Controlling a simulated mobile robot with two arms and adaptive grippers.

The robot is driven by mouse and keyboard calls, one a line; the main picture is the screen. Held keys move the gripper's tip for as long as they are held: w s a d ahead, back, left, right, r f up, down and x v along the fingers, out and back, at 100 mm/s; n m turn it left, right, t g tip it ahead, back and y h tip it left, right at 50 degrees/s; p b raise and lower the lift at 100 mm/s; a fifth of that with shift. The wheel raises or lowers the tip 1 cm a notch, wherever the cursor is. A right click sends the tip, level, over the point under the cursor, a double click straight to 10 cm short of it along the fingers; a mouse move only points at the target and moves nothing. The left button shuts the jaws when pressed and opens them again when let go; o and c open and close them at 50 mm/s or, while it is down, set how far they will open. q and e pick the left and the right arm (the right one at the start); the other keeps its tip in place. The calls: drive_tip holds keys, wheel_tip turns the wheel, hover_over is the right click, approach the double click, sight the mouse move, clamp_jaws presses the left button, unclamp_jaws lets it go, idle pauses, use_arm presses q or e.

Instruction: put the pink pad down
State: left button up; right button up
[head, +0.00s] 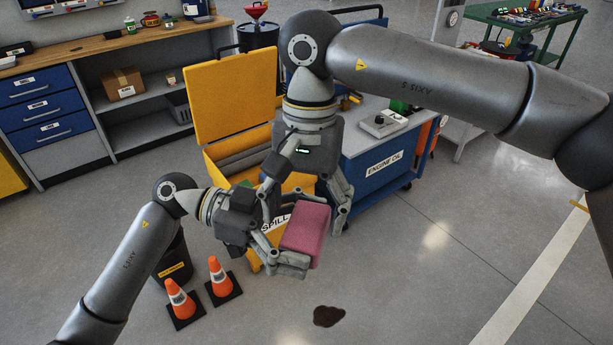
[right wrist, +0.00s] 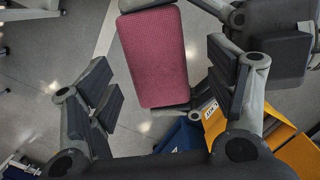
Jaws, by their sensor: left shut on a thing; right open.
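My right gripper (head: 308,192) is open just above and behind the pad, pointing down. In the right wrist view the pad (right wrist: 155,55) shows between and beyond the spread fingers of my right gripper (right wrist: 165,95), with a gap on each side. The bin's lid stands open; my arms and the pad hide part of its front.
A dark spill (head: 328,316) lies on the floor, right of two orange cones (head: 220,277). A blue engine oil cart (head: 376,167) stands behind on the right. A workbench (head: 110,42) stands at the back left. The floor at right is clear.

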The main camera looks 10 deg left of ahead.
sight(304, 222)
drive_tip(key=shift+s+f, duration=0.15)
drive_tip(key=shift+f, duration=0.8)
drive_tip(key=shift+s+f, duration=0.15)
drive_tip(key=shift+f, duration=0.75)
drive_tip(key=shift+c, duration=0.4)
drive_tip(key=c, duration=1)
use_arm(q)
drive_tip(key=o, duration=0.8)
drive_tip(key=shift+c, duration=0.2)
use_arm(e)
drive_tip(key=shift+c, duration=0.4)
